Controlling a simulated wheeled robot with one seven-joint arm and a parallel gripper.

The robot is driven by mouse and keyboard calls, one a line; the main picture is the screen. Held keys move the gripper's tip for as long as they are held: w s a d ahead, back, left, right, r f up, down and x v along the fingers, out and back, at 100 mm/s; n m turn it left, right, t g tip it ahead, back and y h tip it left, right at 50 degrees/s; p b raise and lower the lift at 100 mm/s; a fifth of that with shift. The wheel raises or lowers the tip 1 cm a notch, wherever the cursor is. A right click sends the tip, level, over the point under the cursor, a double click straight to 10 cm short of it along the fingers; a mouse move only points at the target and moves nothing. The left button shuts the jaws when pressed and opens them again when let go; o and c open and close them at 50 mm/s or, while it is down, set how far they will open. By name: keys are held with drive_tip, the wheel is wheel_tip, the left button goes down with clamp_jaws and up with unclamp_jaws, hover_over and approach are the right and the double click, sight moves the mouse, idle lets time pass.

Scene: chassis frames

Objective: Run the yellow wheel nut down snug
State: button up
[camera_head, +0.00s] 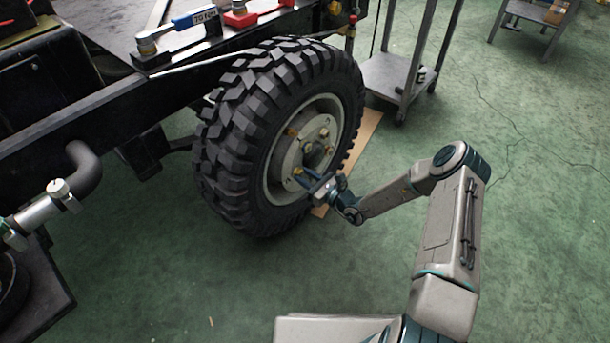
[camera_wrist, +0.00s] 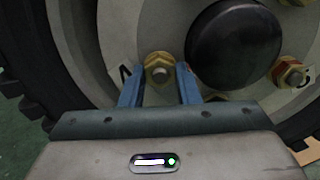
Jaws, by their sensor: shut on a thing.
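The wheel (camera_head: 283,135) with its knobbly black tyre stands upright on the chassis frame. Its pale rim carries several nuts around a dark hub cap (camera_wrist: 235,45). The yellow wheel nut (camera_wrist: 158,68) sits on its stud against the rim, left of the hub cap in the wrist view. My gripper (camera_wrist: 160,78) has its two blue fingers on either side of this nut and is shut on it. In the head view my gripper (camera_head: 307,178) reaches the lower part of the rim, and the nut there is mostly hidden by the fingers.
Another nut (camera_wrist: 293,73), reddish with a yellow base, sits right of the hub cap. A blue-handled torque wrench (camera_head: 185,22) and a red tool (camera_head: 250,12) lie on the chassis top. A grey trolley (camera_head: 395,75) stands behind the wheel.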

drive_tip(key=o, duration=0.7)
drive_tip(key=shift+d, duration=0.1)
drive_tip(key=p+v, duration=0.4)
drive_tip(key=v, duration=0.9)
drive_tip(key=shift+s+d, duration=0.25)
